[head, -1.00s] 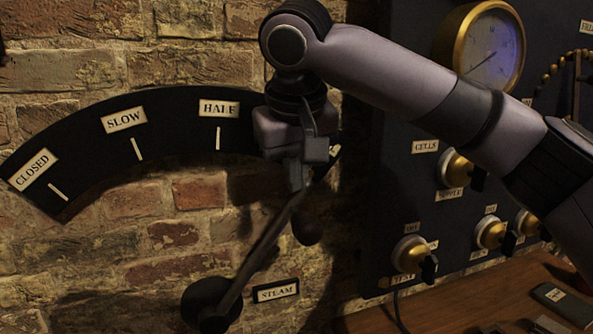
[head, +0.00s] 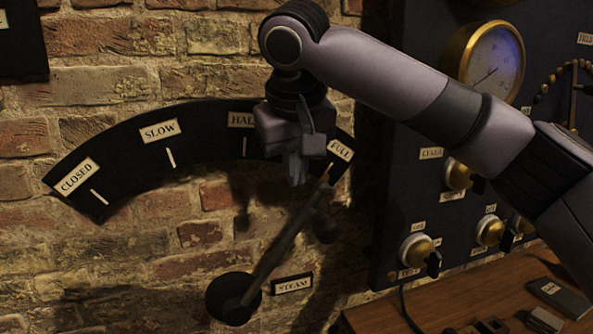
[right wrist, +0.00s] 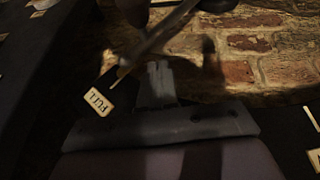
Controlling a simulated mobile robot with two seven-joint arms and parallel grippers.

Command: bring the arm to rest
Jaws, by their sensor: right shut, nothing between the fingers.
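The steam lever (head: 278,248) rises from its dark round hub (head: 233,298) on the brick wall and leans up to the right, its tip near the FULL mark. My right gripper (head: 298,178) is shut and empty, pointing down in front of the dark curved dial plate (head: 205,138), just left of the lever's upper end. In the right wrist view my shut fingers (right wrist: 160,70) lie close to the lever (right wrist: 155,38); I cannot tell if they touch. The FULL label (right wrist: 98,102) is beside them. My left gripper is out of view.
A dark panel with a brass gauge (head: 492,60) and several brass knobs stands at the right. A wooden desk (head: 440,300) is below it. A STEAM plate (head: 292,284) is by the hub. Bare brick wall (head: 120,260) lies open to the left.

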